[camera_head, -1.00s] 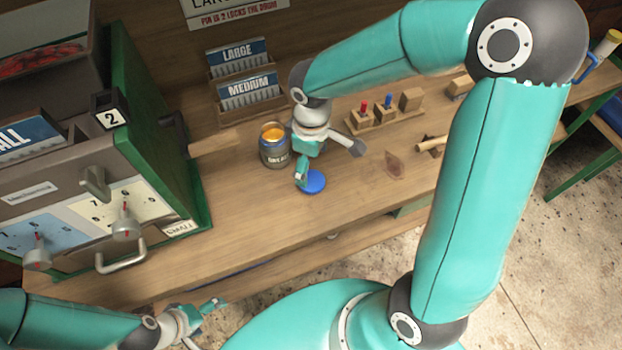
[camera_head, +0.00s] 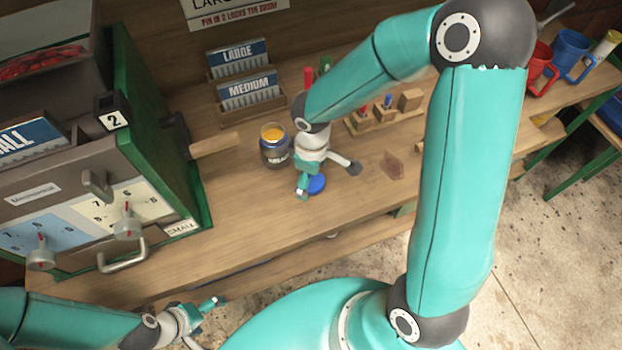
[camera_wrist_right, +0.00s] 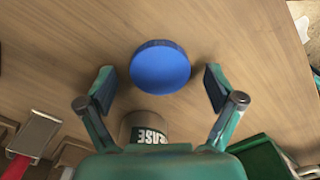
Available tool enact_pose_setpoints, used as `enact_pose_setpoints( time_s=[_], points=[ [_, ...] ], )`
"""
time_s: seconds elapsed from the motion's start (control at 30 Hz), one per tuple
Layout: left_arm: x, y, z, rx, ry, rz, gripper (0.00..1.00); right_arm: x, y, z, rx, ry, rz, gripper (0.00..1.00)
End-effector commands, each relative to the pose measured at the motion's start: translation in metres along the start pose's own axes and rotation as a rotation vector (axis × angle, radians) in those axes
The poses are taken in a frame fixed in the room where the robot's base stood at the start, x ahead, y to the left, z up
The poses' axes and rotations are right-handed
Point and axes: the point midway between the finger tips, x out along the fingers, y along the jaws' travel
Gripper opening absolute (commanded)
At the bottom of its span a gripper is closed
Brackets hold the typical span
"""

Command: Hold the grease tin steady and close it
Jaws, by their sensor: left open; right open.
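The grease tin (camera_head: 275,152) stands upright and uncovered on the wooden bench, with orange grease showing at its top. Its labelled side also shows in the right wrist view (camera_wrist_right: 146,130). The blue lid (camera_head: 317,184) lies flat on the bench in front and to the right of the tin. My right gripper (camera_head: 328,180) is open above the lid; in the right wrist view the lid (camera_wrist_right: 160,67) sits between the spread fingers, apart from both. My left gripper (camera_head: 210,322) is open and empty, low in front of the bench, away from the tin.
A green and grey machine (camera_head: 150,150) with dials and a handle stands left of the tin. Card racks (camera_head: 250,92) stand behind it. Wooden blocks with pegs (camera_head: 372,118) and red and blue mugs (camera_head: 570,52) are to the right. The bench front is mostly clear.

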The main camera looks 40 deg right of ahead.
Motion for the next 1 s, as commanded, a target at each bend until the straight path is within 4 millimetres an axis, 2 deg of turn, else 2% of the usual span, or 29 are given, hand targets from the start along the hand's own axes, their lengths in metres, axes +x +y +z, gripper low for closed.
enact_pose_setpoints(
  time_s=[0.07, 0.1, 0.33, 0.77, 1.0],
  points=[
    [0.000, 0.000, 0.000, 0.000, 0.000, 0.000, 0.86, 0.000, 0.000, 0.000, 0.000, 0.000, 0.000, 0.92],
    [0.000, 0.000, 0.000, 0.000, 0.000, 0.000, 0.86, 0.000, 0.000, 0.000, 0.000, 0.000, 0.000, 0.89],
    [0.000, 0.000, 0.000, 0.000, 0.000, 0.000, 0.86, 0.000, 0.000, -0.001, -0.001, 0.000, 0.000, 0.52],
    [0.000, 0.000, 0.000, 0.000, 0.000, 0.000, 0.86, -0.002, 0.000, -0.001, -0.001, 0.001, 0.001, 0.52],
    [-0.001, 0.000, 0.000, 0.000, 0.000, 0.000, 0.86, -0.020, 0.001, -0.002, -0.002, 0.004, 0.004, 0.52]
  ],
)
